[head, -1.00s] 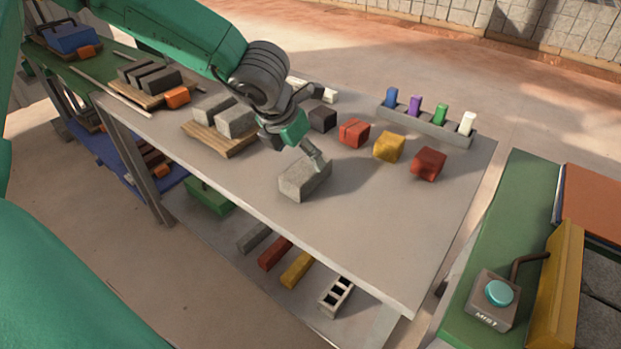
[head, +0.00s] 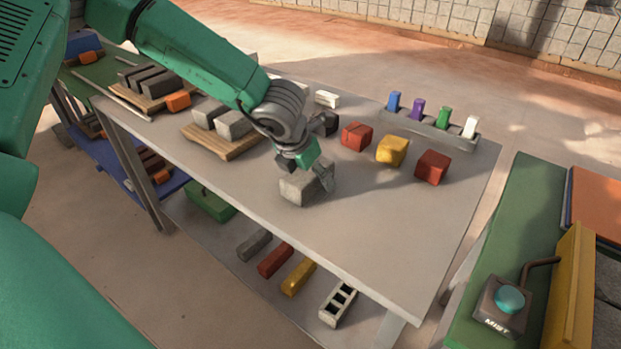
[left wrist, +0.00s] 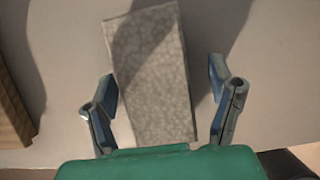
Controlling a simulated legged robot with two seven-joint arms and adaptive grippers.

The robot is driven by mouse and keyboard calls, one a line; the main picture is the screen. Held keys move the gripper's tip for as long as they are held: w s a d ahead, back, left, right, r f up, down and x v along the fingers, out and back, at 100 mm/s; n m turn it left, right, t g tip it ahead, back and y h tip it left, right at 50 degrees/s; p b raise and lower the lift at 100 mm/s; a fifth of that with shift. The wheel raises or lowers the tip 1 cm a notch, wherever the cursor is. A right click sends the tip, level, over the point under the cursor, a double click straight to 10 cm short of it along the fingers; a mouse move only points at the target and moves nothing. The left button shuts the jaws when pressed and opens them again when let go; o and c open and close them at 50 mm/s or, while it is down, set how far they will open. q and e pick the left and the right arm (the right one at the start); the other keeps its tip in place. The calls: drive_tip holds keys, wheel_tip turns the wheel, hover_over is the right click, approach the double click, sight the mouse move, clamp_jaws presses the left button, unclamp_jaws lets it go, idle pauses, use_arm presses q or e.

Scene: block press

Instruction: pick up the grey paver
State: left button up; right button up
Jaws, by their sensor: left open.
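The grey paver (head: 300,190) lies flat on the grey table (head: 390,240), near its front edge. In the left wrist view the paver (left wrist: 153,75) is a speckled grey block, a little tilted, between the two fingers. My left gripper (head: 312,182) is right over the paver in the head view, with a finger on its far right side. In the left wrist view my left gripper (left wrist: 163,95) is open, one finger on each side of the paver. The left finger is very close to it; a gap shows on the right. My right gripper is out of view.
Red (head: 356,135), yellow (head: 392,150) and dark red (head: 432,167) blocks stand behind to the right. A wooden pallet with grey blocks (head: 234,125) is left of the paver. A rack of coloured pegs (head: 430,128) stands at the back. The table's front right is clear.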

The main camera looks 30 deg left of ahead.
use_arm(q)
drive_tip(key=shift+a+f, duration=0.35)
drive_tip(key=shift+a, duration=0.2)
drive_tip(key=shift+d, duration=0.45)
drive_tip(key=shift+a, duration=0.1)
drive_tip(key=c, duration=1.7)
drive_tip(key=shift+a, duration=0.15)
clamp_jaws()
drive_tip(key=shift+r, duration=0.1)
